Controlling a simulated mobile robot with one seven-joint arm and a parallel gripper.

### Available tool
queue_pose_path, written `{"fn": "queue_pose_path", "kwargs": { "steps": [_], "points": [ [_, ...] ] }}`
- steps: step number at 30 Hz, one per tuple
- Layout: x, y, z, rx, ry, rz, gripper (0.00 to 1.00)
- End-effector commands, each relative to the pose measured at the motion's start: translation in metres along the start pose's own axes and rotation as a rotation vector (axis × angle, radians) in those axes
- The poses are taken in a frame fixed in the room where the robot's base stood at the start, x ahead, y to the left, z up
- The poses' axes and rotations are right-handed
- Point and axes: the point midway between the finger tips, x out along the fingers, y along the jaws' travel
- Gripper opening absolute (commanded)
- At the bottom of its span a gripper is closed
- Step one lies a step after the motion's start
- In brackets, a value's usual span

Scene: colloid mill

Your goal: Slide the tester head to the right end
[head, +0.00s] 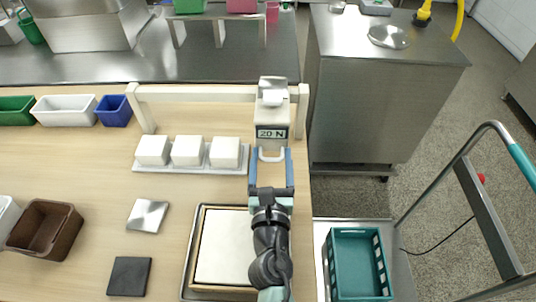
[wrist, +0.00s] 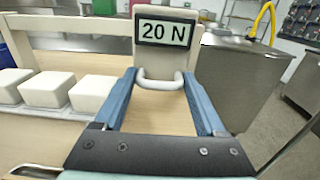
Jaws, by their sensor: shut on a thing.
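The tester head (head: 272,112) is a cream block with a "20 N" label, on a cream rail (head: 200,92) at the back of the wooden table. It sits near the rail's right end, close to the right post (head: 303,112). A white loop handle (head: 271,156) hangs from its lower front. My gripper (head: 271,158) has its blue fingers on either side of the handle and is shut on it. In the wrist view the label (wrist: 165,32) faces me and the handle (wrist: 160,80) spans between the fingertips.
Three white blocks (head: 188,151) stand on a tray left of the head. A framed white board (head: 222,245) lies under my arm. A steel plate (head: 148,215) and a dark plate (head: 130,276) lie left. Beyond the table's right edge are a steel cabinet (head: 365,110) and a teal crate (head: 357,262).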

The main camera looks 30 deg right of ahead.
Motion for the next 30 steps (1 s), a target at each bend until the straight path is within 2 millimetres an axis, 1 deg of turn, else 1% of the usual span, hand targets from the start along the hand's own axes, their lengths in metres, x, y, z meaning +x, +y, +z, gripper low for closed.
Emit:
{"fn": "queue_pose_path", "kwargs": {
  "steps": [1,3,4,5,17,20,23,26,30],
  "points": [
    [0.001,-0.009,0.000,-0.003,0.001,-0.021,0.00],
    [0.001,-0.009,0.000,-0.003,0.002,-0.023,0.00],
    [0.001,-0.010,0.000,-0.003,0.002,-0.024,0.78],
    [0.001,-0.010,0.000,-0.003,0.002,-0.025,0.84],
    [0.001,-0.008,0.000,-0.003,0.001,-0.021,0.84],
    [-0.004,-0.007,0.000,-0.003,0.001,-0.019,0.84],
    [-0.015,-0.007,-0.001,-0.003,0.003,-0.018,0.84],
    [-0.031,-0.006,-0.002,-0.004,0.004,-0.017,0.84],
    [-0.060,-0.005,-0.003,-0.004,0.004,-0.015,0.84]
  ]
}}
